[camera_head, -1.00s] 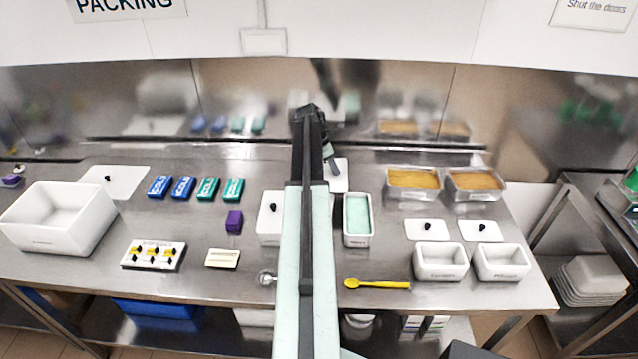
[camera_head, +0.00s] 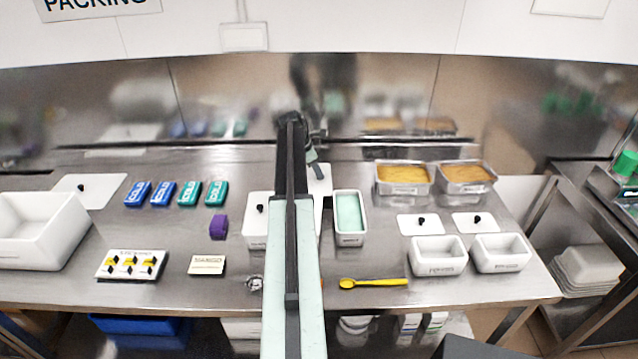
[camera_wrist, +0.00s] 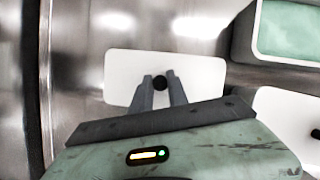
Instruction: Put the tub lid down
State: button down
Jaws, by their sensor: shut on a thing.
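The white tub lid (camera_wrist: 205,78) lies flat under my gripper (camera_wrist: 161,84) in the wrist view, its black knob between the two fingertips. My gripper is shut on the knob. In the head view the lid (camera_head: 321,184) shows just right of my arm, which hides part of it, behind and left of the open tub of mint-green ice cream (camera_head: 349,212). This tub (camera_wrist: 290,30) is at the upper right of the wrist view, apart from the lid. I cannot tell whether the lid touches the steel counter.
A lidded white tub (camera_head: 256,232) stands left of my arm. Two steel pans (camera_head: 404,190) stand at the back right, with two small lids (camera_head: 420,224) and two white tubs (camera_head: 438,262) in front. A yellow spoon (camera_head: 375,283) lies near the front edge.

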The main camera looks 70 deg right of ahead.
notch_tip(320, 180, down, 3)
jog(key=shift+f+b, duration=0.15)
jog(key=shift+b, duration=0.85)
jog(key=shift+r, duration=0.3)
jog(key=shift+f, duration=0.25)
jog(key=c, duration=1.3)
grip_release()
jog(key=shift+r, duration=0.1)
